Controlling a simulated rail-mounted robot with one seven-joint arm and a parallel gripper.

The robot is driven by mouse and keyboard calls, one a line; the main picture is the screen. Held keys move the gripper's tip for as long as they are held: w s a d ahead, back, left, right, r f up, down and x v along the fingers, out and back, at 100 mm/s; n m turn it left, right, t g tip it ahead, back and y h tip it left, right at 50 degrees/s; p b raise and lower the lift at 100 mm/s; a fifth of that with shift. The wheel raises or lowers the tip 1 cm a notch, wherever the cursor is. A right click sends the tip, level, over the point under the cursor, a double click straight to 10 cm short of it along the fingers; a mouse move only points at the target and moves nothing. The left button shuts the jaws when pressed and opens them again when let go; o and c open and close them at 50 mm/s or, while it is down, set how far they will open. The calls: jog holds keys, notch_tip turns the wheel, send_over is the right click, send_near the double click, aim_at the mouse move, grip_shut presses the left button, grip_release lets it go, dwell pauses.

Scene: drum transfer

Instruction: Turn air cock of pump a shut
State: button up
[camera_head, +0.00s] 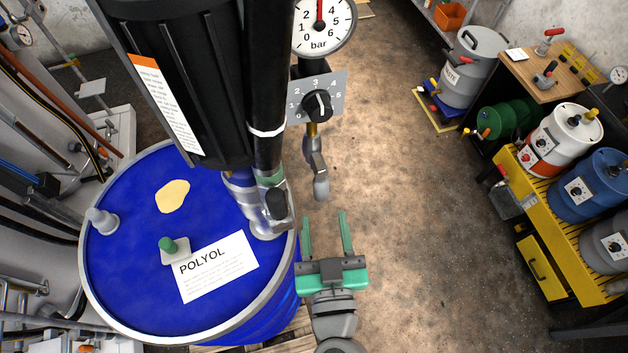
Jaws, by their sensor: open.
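The pump (195,80), a large black cylinder with an orange-topped label, stands on a blue drum (120,260) marked POLYOL. I cannot read a pump letter on it. To its right, below a dial plate (336,90), a brass fitting carries what looks like the air cock, with a grey lever (320,185) hanging down. Whether this is open or shut I cannot tell. My gripper (326,216), with green fingers, is open and empty. It is just below the lever in the picture, fingers pointing up toward it, apparently apart from it.
A bar gauge (322,22) sits above the dial plate. A black hose runs down beside the pump to a metal fitting (270,205) on the drum. Pipes line the left wall. Several drums stand on a yellow rack (540,210) at right. The floor (420,200) between is clear.

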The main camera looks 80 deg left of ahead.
aim_at(322, 194)
jog(key=a, duration=0.2)
jog(key=a+p, duration=0.1)
jog(key=a, duration=0.2)
jog(key=w+a+p, duration=0.1)
jog(key=a, duration=0.1)
jog(key=shift+a+r, duration=0.1)
jog(key=shift+a, duration=0.05)
jog(key=shift+w+a, duration=0.1)
jog(key=shift+a, duration=0.35)
grip_shut()
jog(key=shift+f, duration=0.2)
